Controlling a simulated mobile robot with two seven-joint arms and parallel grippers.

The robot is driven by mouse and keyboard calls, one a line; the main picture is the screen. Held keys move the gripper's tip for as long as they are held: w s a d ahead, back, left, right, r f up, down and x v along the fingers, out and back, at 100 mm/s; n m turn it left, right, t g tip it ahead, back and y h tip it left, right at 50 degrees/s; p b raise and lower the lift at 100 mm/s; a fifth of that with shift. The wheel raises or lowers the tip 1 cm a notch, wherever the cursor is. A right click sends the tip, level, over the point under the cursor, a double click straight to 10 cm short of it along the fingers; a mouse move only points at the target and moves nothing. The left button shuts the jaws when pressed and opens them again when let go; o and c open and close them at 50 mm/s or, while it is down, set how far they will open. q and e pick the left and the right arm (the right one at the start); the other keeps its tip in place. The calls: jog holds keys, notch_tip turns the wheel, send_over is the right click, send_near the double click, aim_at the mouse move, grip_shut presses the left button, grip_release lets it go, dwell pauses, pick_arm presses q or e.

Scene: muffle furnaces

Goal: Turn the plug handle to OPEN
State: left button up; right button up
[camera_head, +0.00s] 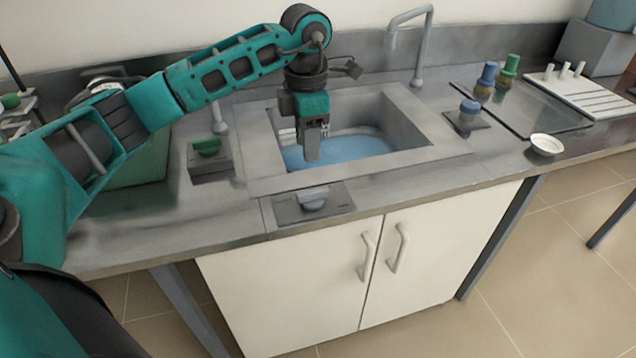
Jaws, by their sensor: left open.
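A light grey handle (314,196) sits on a dark flat plate (338,204) at the front rim of the sink; it looks like the plug handle. Any OPEN marking on the plate is too small to read. My left gripper (308,155) points down over the left part of the sink (415,128), behind the handle and apart from it. It is open, with nothing seen between its fingers. Blue water (350,149) lies in the basin; the gripper hides part of it. My right gripper is not in view.
A tap (420,50) stands behind the sink. A box with a green knob (206,147) is on the left, a blue-knobbed fitting (468,114) on the right. A white dish (545,144) sits near the right front edge. Cabinet doors (400,265) are below.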

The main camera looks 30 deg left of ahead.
aim_at(309, 192)
pick_arm(q)
notch_tip(309, 192, down, 12)
jog(key=shift+r, duration=0.15)
dwell(0.3)
grip_shut()
